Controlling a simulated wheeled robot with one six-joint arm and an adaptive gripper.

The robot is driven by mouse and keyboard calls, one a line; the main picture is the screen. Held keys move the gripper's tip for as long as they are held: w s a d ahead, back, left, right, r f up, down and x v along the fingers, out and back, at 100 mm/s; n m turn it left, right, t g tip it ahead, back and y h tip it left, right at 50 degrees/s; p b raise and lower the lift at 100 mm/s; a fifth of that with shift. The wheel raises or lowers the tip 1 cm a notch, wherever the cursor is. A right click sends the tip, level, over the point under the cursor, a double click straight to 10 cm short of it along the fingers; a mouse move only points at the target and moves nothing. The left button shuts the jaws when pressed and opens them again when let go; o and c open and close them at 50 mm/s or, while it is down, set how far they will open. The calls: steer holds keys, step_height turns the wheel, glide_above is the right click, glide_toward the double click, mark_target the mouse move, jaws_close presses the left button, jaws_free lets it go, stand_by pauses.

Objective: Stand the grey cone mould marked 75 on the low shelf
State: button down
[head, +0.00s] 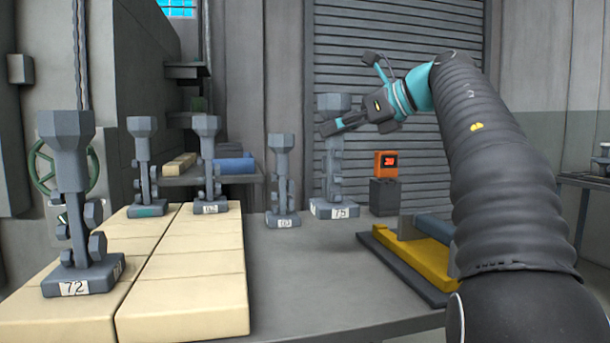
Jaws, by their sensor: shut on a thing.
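The grey cone mould marked 75 (335,209) stands upright at the back of the grey table, with its label facing me. My gripper (340,127) reaches in from the right and is shut on the mould's upper stem, just under its wide cup. The fingers hide part of the stem. The base looks level with the table top; I cannot tell whether it touches. A low shelf (205,180) is behind the table at left centre, with a blue block and beige bricks on it. Moulds in front hide part of this shelf.
Similar grey moulds stand nearby: one marked 72 (78,270) on the pale bricks (190,290), two further back, and one (283,180) just left of mould 75. An orange display (386,163) on a dark block and a yellow stand (425,258) are right. Front centre table is clear.

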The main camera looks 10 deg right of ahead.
steer(key=w+a+f+b, duration=0.2)
steer(key=w+a+f, duration=0.1)
steer(key=a+f, duration=0.2)
steer(key=shift+a+f, duration=0.35)
steer(key=shift+f, duration=1)
steer(key=shift+f, duration=0.2)
steer(key=c, duration=0.8)
jaws_free()
steer(key=shift+o, duration=0.2)
